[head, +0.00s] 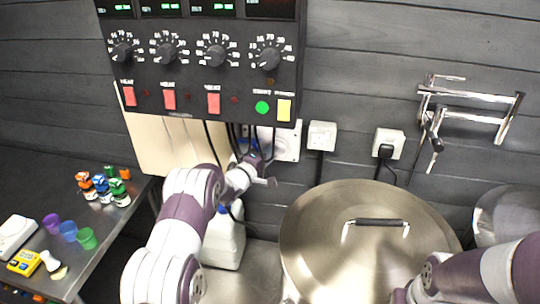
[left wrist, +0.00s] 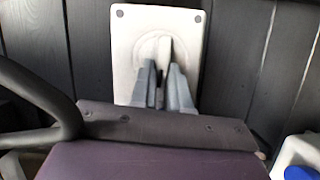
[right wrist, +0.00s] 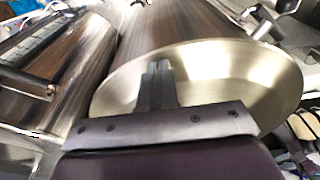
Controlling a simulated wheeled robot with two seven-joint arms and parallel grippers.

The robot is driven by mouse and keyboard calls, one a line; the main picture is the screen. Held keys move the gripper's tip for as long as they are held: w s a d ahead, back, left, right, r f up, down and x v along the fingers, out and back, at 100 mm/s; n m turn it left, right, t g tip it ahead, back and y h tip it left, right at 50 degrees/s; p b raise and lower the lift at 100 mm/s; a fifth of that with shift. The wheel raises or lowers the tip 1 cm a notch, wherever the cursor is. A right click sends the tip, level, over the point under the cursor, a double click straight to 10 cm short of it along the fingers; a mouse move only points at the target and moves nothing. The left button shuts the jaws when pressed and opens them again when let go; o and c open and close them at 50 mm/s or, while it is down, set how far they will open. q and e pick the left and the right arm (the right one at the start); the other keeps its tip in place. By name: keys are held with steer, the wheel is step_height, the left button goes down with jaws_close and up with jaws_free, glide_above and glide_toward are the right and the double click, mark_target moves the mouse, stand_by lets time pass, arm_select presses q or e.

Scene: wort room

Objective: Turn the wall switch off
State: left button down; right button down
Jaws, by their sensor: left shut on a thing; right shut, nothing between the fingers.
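The wall switch is a pale plate (left wrist: 124,38) with a round rotary dial and an upright knob (left wrist: 165,47), seen in the left wrist view. In the head view its plate (head: 288,144) shows below the control panel, partly hidden by my left arm and hanging cables. My left gripper (left wrist: 164,68) is at the plate, its fingers shut on the knob. It also shows in the head view (head: 250,160). The fingers cover the lower part of the dial. My right gripper (right wrist: 157,68) is shut and empty, in front of a shiny metal vessel (right wrist: 215,85) in the right wrist view.
A control panel (head: 205,75) with dials and coloured buttons hangs above the switch. Two white sockets (head: 322,136) are to its right. A large lidded pot (head: 315,235) and a white jug (head: 224,245) stand below. A side table (head: 110,180) with cups is at left.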

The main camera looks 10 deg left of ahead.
arm_select(q)
steer(key=shift+a, duration=0.1)
steer(key=c, duration=1.3)
jaws_free()
steer(key=shift+o, duration=1)
steer(key=shift+a, duration=0.1)
arm_select(e)
steer(key=shift+a, duration=0.1)
arm_select(q)
steer(key=shift+s, duration=0.1)
arm_select(e)
steer(key=shift+s+a, duration=0.1)
steer(key=shift+r, duration=0.1)
steer(key=shift+r+p, duration=0.35)
steer(key=shift+p, duration=0.1)
arm_select(q)
steer(key=p+v, duration=0.4)
steer(key=v, duration=0.8)
steer(key=shift+s+a+p, duration=0.2)
steer(key=shift+s+p, duration=0.15)
arm_select(e)
step_height(320, 180, up, 5)
steer(key=shift+f, duration=0.15)
